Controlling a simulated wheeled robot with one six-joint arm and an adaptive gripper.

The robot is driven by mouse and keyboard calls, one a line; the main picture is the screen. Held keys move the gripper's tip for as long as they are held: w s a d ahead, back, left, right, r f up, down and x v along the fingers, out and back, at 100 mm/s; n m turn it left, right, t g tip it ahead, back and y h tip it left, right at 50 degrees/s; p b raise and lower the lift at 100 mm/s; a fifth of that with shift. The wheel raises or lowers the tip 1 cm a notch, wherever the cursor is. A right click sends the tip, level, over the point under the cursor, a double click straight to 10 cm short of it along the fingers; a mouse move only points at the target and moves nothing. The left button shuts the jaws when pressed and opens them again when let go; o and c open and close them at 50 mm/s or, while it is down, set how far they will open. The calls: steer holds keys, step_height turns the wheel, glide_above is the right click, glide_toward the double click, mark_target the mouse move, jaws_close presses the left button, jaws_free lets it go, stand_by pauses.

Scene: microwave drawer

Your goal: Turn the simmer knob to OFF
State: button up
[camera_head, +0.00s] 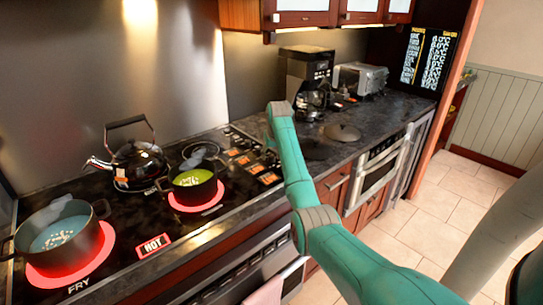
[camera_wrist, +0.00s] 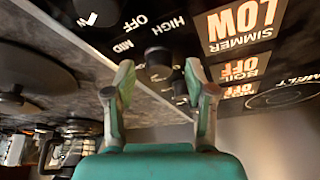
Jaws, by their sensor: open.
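My gripper (camera_wrist: 158,66) is open in the wrist view, its two green-tipped fingers pointing at the stove's control panel. A dark knob (camera_wrist: 158,57) shows between the fingertips, with no clear contact. I cannot tell for sure that it is the simmer knob. An orange label reads SIMMER LOW (camera_wrist: 240,25). Another orange label reads BOIL OFF (camera_wrist: 243,68). White MID, OFF and HIGH marks are printed around the knobs. In the head view the panel's orange labels (camera_head: 243,160) show left of my arm, and my gripper is not clearly visible there.
A coffee maker (camera_head: 305,75) and toaster oven (camera_head: 360,78) are at the back right. A dark lid (camera_head: 343,132) lies on the counter.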

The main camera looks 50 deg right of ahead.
steer(key=shift+w+d+f, duration=0.1)
steer(key=shift+w+f, duration=0.05)
steer(key=shift+f, duration=0.2)
steer(key=shift+c, duration=0.2)
jaws_close()
steer(key=n+y, duration=0.1)
steer(key=n, duration=0.2)
steer(key=n+t+y, duration=0.1)
steer(key=n, duration=0.2)
steer(key=shift+d, duration=0.15)
steer(key=n+y, duration=0.1)
steer(key=n, duration=0.3)
steer(key=shift+d+r+y, duration=0.1)
steer(key=shift+y, duration=0.3)
steer(key=shift+n+g+y, duration=0.3)
steer(key=shift+n+y, duration=0.3)
steer(key=shift+n, duration=1.4)
